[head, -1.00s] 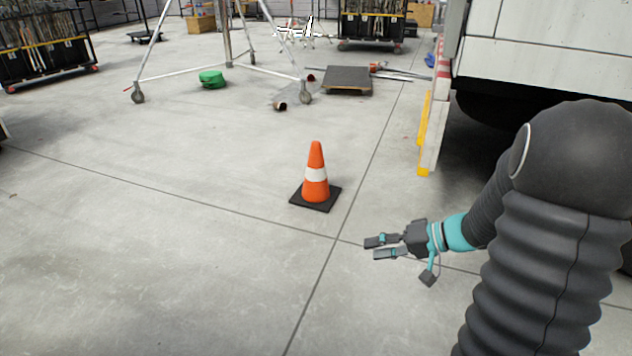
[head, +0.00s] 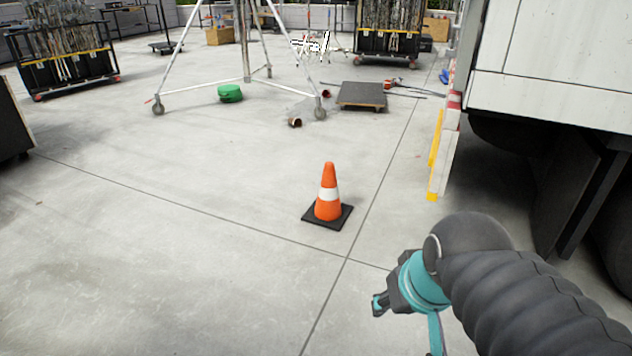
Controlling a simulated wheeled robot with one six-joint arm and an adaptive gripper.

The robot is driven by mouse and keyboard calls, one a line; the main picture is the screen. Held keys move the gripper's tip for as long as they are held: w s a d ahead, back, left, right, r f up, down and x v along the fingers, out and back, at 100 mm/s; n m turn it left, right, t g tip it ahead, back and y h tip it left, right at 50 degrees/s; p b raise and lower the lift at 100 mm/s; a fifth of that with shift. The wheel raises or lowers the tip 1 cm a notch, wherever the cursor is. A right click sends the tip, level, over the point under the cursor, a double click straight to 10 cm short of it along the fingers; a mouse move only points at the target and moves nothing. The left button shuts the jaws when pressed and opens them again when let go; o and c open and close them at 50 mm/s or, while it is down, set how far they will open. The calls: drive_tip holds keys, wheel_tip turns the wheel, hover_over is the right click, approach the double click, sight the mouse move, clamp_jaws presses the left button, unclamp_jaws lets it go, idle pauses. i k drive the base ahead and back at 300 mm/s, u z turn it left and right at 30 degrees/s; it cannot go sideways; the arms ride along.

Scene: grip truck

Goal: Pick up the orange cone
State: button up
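The orange cone (head: 329,178) with a white band and a black square base stands upright on the concrete floor near the middle of the head view. My gripper (head: 379,304) is at the lower right, nearer to me than the cone and apart from it. Its fingers point left and are foreshortened, partly hidden by the gripper body, so I cannot tell how far they are spread. Nothing shows between them.
A white truck (head: 560,60) with a yellow-edged post (head: 434,165) stands on the right. A wheeled metal frame (head: 240,85), a green round object (head: 230,93) and a flat dolly (head: 362,95) are behind the cone. The floor around the cone is clear.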

sight(327, 211)
drive_tip(key=u, duration=0.5)
drive_tip(key=k, duration=0.6)
drive_tip(key=z, duration=0.3)
drive_tip(key=i, duration=0.75)
drive_tip(key=z, duration=0.95)
drive_tip(key=i, duration=1.05)
drive_tip(key=u, duration=0.65)
drive_tip(key=i, duration=0.85)
drive_tip(key=u, duration=1.3)
drive_tip(key=i, duration=0.2)
drive_tip(key=u, duration=0.1)
